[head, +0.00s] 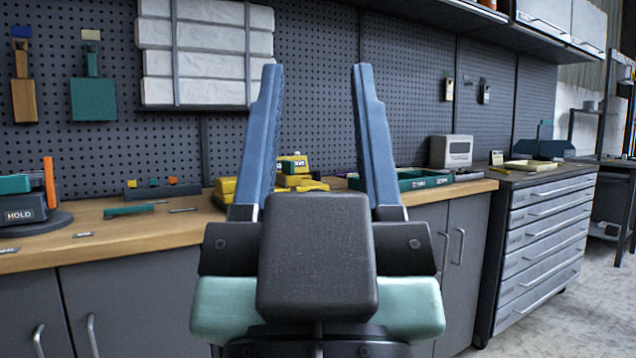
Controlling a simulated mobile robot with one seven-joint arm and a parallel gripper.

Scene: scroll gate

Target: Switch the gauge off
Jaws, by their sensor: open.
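My gripper (316,72) is in the middle of the head view, its two blue fingers pointing up and wide apart, with nothing between them. It appears in front of the workbench and pegboard. I cannot tell for certain which thing is the gauge. A dark device marked HOLD (22,212), with an orange upright part, stands at the far left. Yellow items (296,180) sit behind my gripper, partly hidden by its fingers. No switch is clear enough to read.
The wooden bench top (150,232) has free room at its front left. A teal tool (128,211) lies there. A green tray (412,179) is right of my gripper. A grey drawer cabinet (545,240) stands at the right, with open floor (590,300) beside it.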

